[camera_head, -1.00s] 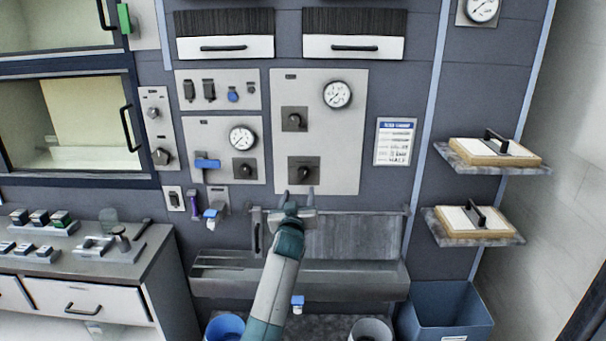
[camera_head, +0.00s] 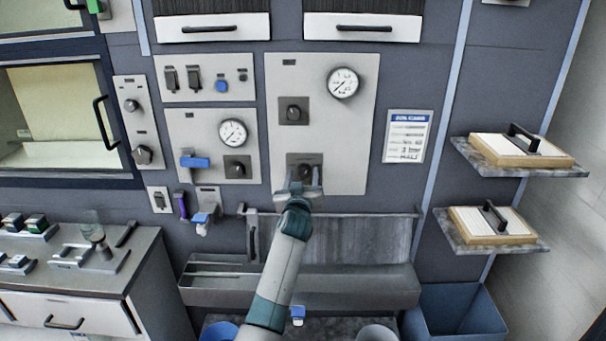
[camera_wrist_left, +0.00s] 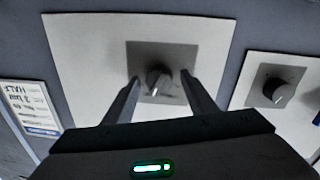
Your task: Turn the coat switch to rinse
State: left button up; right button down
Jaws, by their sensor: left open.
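My left gripper (camera_head: 303,180) is open at the lower dark rotary knob (camera_head: 305,169) of the tall grey panel (camera_head: 345,130). In the left wrist view the same knob (camera_wrist_left: 157,77) on its dark square plate lies between the two spread fingertips of the gripper (camera_wrist_left: 161,80), with gaps beside it; contact cannot be told. An upper knob (camera_head: 293,112) and a round gauge (camera_head: 343,82) share this panel. No label naming a coat switch or rinse is readable. My right gripper is not in view.
The smaller panel on the left holds a gauge (camera_head: 232,132), a knob (camera_head: 236,168) and a blue lever (camera_head: 195,161). A metal trough (camera_head: 300,290) lies below. Two shelves with lidded boards (camera_head: 515,150) stick out on the right, above a blue bin (camera_head: 455,312).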

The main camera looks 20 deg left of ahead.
pick_arm(q)
jog(key=shift+r, duration=0.1)
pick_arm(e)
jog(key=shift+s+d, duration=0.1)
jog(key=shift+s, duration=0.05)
pick_arm(q)
jog(key=shift+s, duration=0.1)
jog(key=c, duration=1.1)
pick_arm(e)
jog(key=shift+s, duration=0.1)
pick_arm(q)
jog(key=shift+m, duration=1.1)
jog(key=m+p, duration=0.1)
jog(key=m, duration=0.2)
jog(key=shift+r, duration=0.1)
jog(key=shift+d+m+g, duration=0.1)
jog(key=shift+m+g, duration=0.2)
jog(key=shift+m, duration=1.4)
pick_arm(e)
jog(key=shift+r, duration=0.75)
pick_arm(q)
jog(key=shift+o, duration=0.2)
